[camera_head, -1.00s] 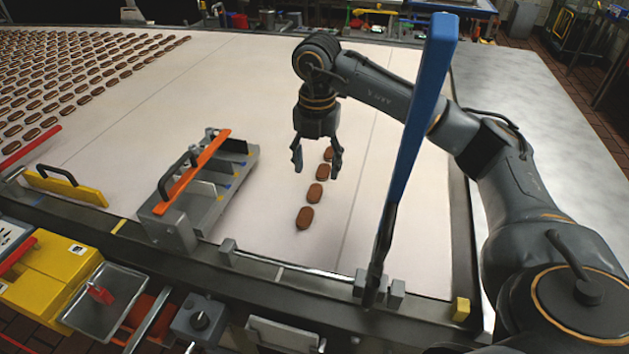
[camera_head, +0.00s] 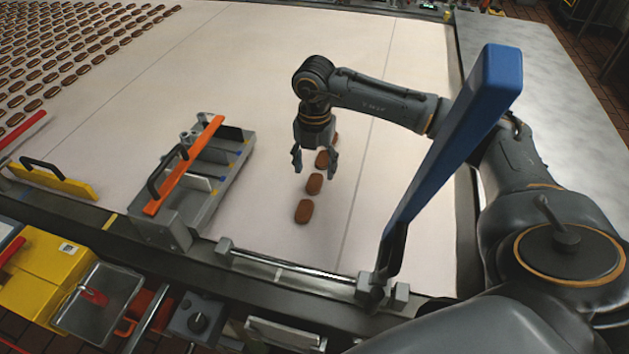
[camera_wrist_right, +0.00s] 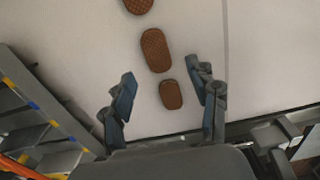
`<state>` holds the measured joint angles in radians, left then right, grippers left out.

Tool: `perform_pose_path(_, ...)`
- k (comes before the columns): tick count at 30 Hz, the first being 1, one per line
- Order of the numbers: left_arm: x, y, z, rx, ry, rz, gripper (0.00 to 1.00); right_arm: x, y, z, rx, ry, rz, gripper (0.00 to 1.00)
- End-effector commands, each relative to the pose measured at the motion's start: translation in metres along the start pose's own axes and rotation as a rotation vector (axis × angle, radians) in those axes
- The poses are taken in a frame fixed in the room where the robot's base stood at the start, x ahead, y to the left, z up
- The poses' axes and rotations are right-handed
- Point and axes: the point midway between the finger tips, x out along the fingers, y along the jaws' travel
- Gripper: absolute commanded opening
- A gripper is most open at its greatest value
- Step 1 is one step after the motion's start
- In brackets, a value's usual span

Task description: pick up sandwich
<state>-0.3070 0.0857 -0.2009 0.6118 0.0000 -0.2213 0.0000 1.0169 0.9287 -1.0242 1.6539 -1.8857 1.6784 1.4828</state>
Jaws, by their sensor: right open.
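Several brown oval sandwiches lie in a row on the pale conveyor belt (camera_head: 250,80). The nearest sandwich (camera_head: 304,211) lies clear in front of my right gripper (camera_head: 314,165), a second sandwich (camera_head: 314,184) is just below its fingertips in the picture, and others behind are partly hidden by it. The gripper points down, open and empty, seemingly above the row. In the right wrist view, one small sandwich (camera_wrist_right: 171,94) shows between the spread fingers (camera_wrist_right: 160,82), with a larger sandwich (camera_wrist_right: 155,50) beyond. I cannot tell the height above the belt. My left gripper is out of view.
A grey divider frame with an orange bar (camera_head: 185,165) stands left of the row. A tall blue-topped lever (camera_head: 460,140) rises at the right. Many sandwiches (camera_head: 60,60) cover the far left. The belt right of the row is clear.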

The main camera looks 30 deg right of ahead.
Motion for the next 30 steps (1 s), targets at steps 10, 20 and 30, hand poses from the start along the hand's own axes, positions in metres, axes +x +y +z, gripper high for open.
perform_pose_path(10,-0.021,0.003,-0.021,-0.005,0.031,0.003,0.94,0.044,0.003,0.004,-0.001,0.002,-0.002,0.59)
perform_pose_path(20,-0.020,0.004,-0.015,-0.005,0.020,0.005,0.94,0.048,0.003,0.005,-0.001,0.001,0.000,0.47)
perform_pose_path(30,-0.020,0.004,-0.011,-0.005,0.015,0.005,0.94,0.048,0.003,0.005,0.000,0.001,0.000,0.18)
